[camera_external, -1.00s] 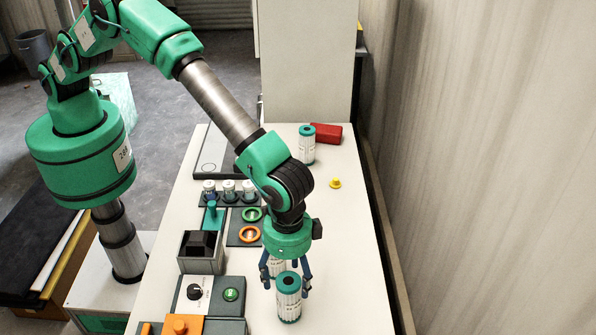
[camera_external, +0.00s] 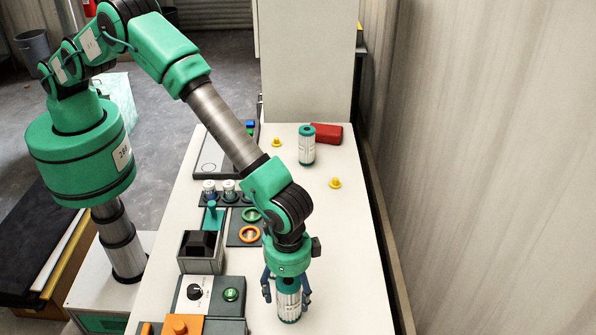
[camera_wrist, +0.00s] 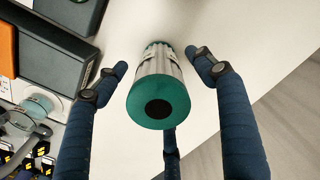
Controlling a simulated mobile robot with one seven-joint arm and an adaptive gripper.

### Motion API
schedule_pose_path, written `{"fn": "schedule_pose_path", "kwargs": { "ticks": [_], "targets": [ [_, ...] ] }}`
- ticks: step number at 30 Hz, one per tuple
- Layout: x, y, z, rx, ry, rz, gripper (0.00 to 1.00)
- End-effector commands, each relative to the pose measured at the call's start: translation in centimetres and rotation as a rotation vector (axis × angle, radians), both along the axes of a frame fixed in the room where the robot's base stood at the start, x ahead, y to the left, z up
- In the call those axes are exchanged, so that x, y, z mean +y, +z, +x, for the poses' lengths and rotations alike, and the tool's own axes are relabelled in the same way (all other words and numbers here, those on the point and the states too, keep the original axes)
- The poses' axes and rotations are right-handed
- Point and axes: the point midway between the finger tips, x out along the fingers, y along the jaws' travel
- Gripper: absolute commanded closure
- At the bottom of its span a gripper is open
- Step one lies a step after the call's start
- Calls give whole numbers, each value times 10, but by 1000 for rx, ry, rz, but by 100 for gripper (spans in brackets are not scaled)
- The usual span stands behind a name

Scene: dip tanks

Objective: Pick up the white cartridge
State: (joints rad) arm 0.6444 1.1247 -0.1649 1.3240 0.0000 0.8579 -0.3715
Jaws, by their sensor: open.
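A white ribbed cartridge (camera_external: 289,304) with teal end caps stands upright near the front of the white table. My gripper (camera_external: 287,297) is open, pointing down, with its blue fingers around the cartridge's upper part. In the wrist view, the cartridge (camera_wrist: 160,100) shows its teal cap with a dark round centre. The spread fingers of my gripper (camera_wrist: 157,62) lie to either side, with gaps visible, and a third finger is at the bottom. A second similar white cartridge (camera_external: 307,148) stands at the back of the table.
A red block (camera_external: 327,133) lies beside the back cartridge. A yellow knob-like piece (camera_external: 335,183) sits on the table. The table's right side is clear.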

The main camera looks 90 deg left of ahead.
Motion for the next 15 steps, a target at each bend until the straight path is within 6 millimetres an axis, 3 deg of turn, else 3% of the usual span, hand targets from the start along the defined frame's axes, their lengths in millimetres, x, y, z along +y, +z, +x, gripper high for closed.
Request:
{"fn": "schedule_pose_path", "kwargs": {
  "ticks": [15],
  "targets": [
    [0, -43, -1, 0, 0, 0, 31]
  ]
}}
